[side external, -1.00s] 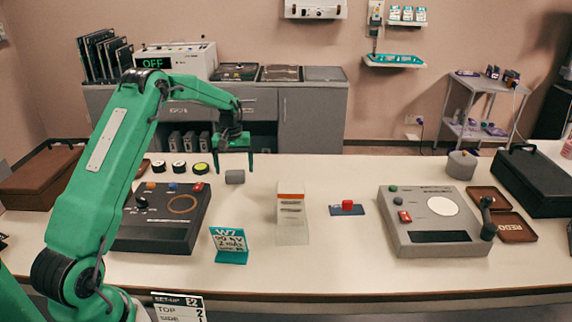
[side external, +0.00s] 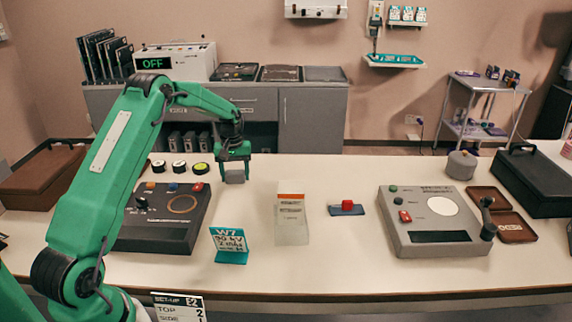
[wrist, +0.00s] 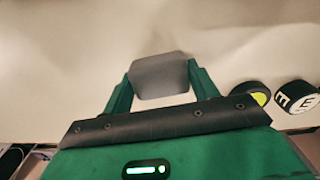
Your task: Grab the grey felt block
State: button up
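The grey felt block (side external: 235,177) stands on the cream table, behind the right end of the dark control box. My gripper (side external: 235,173) is down over it, with one green finger on each side. In the wrist view the block (wrist: 160,76) sits between the two fingertips of my gripper (wrist: 160,78). The fingers look spread about as wide as before, with little or no gap to the block; contact cannot be made out. The block's lower part rests at table level.
Several round pucks (side external: 179,167) stand close to the left of my gripper. The dark control box (side external: 160,225) is in front, with a teal sign (side external: 230,242) and a white block with an orange band (side external: 291,215) to its right. A grey console (side external: 434,225) stands farther right.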

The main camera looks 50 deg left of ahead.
aim_at(235, 172)
jog(key=shift+c, duration=1.3)
jog(key=shift+r, duration=0.1)
jog(key=shift+r, duration=0.4)
notch_tip(235, 172, up, 3)
jog(key=shift+r, duration=0.2)
jog(key=d+r, duration=0.6)
jog(key=d, duration=0.5)
jog(key=shift+s+d+r, duration=0.3)
jog(key=shift+s+d, duration=0.05)
jog(key=shift+w, duration=0.15)
